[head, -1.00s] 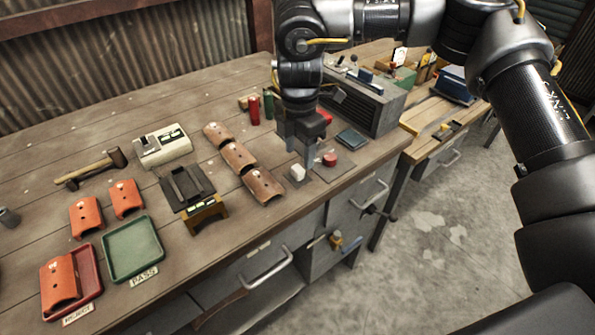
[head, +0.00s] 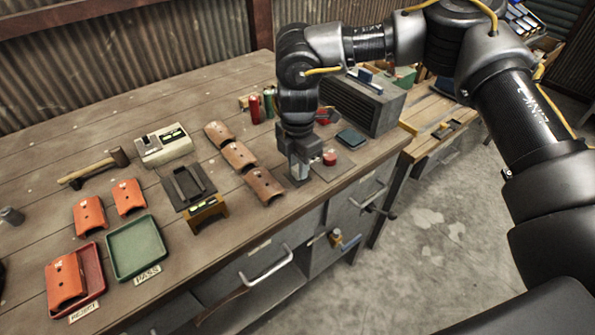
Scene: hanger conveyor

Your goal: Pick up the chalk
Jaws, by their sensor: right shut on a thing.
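The white chalk (head: 299,171) is near the front edge of the wooden bench, right of the brown curved pieces. Only a small pale part of it shows between my fingers. My right gripper (head: 300,176) points down and is shut on the chalk, low at the bench top. I cannot tell whether the chalk still touches the bench. My left gripper is not in view.
A red round piece (head: 330,157) sits close right of my right gripper, with a dark flat block (head: 351,138) beyond. Brown curved pieces (head: 239,156) lie to the left. A grey ribbed box (head: 362,104) stands behind. The green tray (head: 136,249) is far left.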

